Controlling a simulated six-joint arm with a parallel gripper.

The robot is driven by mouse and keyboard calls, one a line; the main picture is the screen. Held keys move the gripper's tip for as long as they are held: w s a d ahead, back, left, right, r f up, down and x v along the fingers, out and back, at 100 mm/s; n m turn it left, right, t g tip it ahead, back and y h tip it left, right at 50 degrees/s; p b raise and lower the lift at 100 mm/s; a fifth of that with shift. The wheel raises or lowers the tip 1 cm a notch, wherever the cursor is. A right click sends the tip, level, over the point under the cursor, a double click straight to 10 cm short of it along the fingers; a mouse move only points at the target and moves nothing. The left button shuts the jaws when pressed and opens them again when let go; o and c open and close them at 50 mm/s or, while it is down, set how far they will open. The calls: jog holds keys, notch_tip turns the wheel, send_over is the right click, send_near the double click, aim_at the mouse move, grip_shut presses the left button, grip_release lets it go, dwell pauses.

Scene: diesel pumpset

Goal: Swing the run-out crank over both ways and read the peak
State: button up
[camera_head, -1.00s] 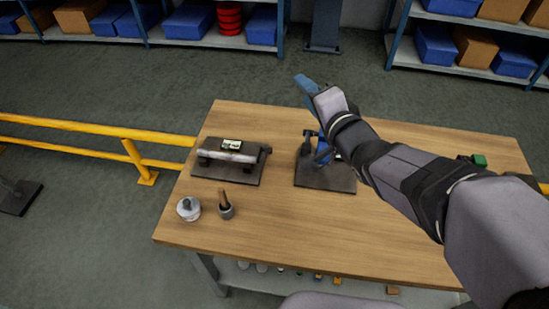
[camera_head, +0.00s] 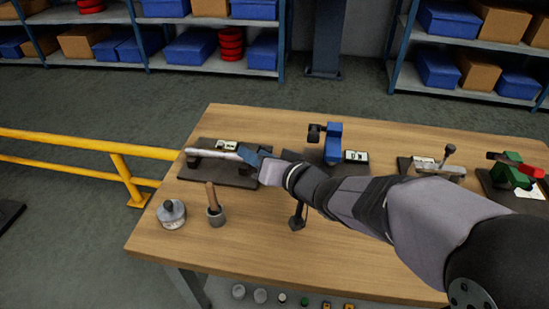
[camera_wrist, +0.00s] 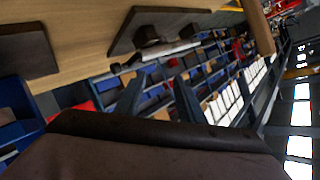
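The shaft fixture on the left of the bench has a dark base plate (camera_head: 207,176), a pale round shaft (camera_head: 212,154) on supports and a small readout (camera_head: 227,145) behind it, too small to read. My gripper (camera_head: 246,153) is at the shaft's right end and hides the crank there in the head view. In the wrist view the two fingers (camera_wrist: 158,82) stand apart with nothing between them. The shaft (camera_wrist: 168,52) and base plate (camera_wrist: 135,38) show beyond them. I cannot tell whether a finger touches the crank.
A blue fixture (camera_head: 332,142) with a readout (camera_head: 356,157) stands behind my forearm. A dark lever (camera_head: 297,216) shows below my arm. A wooden-handled tool in a cup (camera_head: 215,215) and a grey round pot (camera_head: 171,214) stand at front left. Other fixtures stand at right.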

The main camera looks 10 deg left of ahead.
aim_at(272, 151)
jog(key=w+d+f+m+p, duration=0.1)
jog(key=d+m+p, duration=0.1)
jog(key=p, duration=0.1)
jog(key=w+d+f+m+p, duration=0.1)
jog(key=w+d+m+p, duration=0.1)
jog(key=d+m, duration=0.1)
jog(key=w+d+f+m+t+p, duration=0.1)
jog(key=d+m+p, duration=0.1)
jog(key=p, duration=0.1)
jog(key=shift+w+d+f+m+h+p, duration=0.2)
jog(key=shift+d+f+m+h+p, duration=0.1)
jog(key=shift+d+m+p, duration=0.1)
jog(key=shift+m+p, duration=0.4)
jog(key=shift+m, duration=0.4)
jog(key=m+p, duration=0.1)
jog(key=m, duration=0.1)
jog(key=s+m+y+p, duration=0.1)
jog(key=m+p, duration=0.1)
jog(key=m, duration=0.1)
jog(key=shift+g, duration=0.4)
jog(key=shift+w, duration=0.1)
jog(key=shift+p+x, duration=0.7)
jog(key=shift+x, duration=2.9)
jog(key=shift+a+r, duration=0.1)
grip_shut()
jog(key=shift+y+b, duration=0.3)
jog(key=shift+b, duration=0.05)
